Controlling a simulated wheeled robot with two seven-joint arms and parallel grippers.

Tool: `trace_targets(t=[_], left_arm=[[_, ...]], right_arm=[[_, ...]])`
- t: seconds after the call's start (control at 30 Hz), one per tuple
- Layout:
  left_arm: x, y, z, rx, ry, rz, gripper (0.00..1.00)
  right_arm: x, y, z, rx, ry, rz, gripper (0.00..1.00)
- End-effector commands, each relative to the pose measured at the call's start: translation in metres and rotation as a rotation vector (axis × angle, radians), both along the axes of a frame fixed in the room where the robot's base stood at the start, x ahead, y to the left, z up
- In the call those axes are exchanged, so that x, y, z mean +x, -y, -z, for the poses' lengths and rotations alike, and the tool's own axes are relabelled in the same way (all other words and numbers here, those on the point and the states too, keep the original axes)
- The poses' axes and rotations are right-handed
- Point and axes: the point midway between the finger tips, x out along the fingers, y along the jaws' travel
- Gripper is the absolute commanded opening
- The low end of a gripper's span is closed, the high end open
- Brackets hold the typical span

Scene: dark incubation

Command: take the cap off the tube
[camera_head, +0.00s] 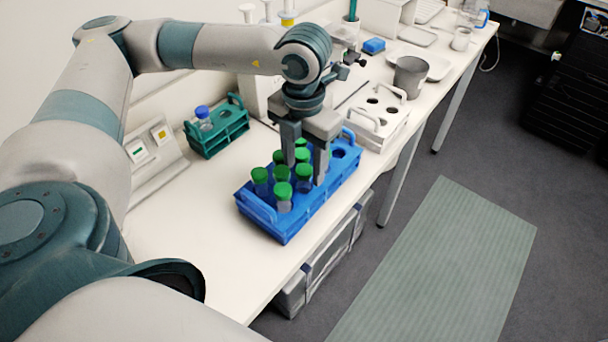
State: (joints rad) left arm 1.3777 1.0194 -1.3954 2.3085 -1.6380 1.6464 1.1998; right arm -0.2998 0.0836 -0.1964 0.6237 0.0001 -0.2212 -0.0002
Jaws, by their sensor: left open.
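Several tubes with green caps stand upright in a blue rack (268,223) on the bench. A front green-capped tube (284,197) shows its clear body below the cap. My left gripper (305,172) points down over the back part of the rack. Its two fingers are apart, one on each side of the rear green caps (302,155). The fingers partly hide these tubes, so I cannot tell whether they touch a cap. My right gripper is out of view.
A green rack (222,138) with a blue-capped bottle (203,116) stands left of the blue rack. A white rack (376,128) stands behind it, beside a grey cup (410,76). Bare bench (200,215) lies at the front left.

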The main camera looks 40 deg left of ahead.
Motion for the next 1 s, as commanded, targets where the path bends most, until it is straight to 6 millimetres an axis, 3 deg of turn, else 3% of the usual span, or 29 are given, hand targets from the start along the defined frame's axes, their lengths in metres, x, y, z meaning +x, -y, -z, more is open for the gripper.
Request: trace_targets(t=[0.3,0.5,1.0], left_arm=[[0.0002,0.0,-0.0004,0.0,0.001,0.0,0.49],[0.0002,0.0,-0.0005,0.0,0.001,0.0,0.01],[0.001,0.0004,-0.0057,-0.001,0.003,-0.001,0.0]], right_arm=[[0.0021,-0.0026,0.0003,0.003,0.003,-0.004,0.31],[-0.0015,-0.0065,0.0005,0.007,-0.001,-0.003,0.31],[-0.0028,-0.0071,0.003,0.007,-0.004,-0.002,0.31]])
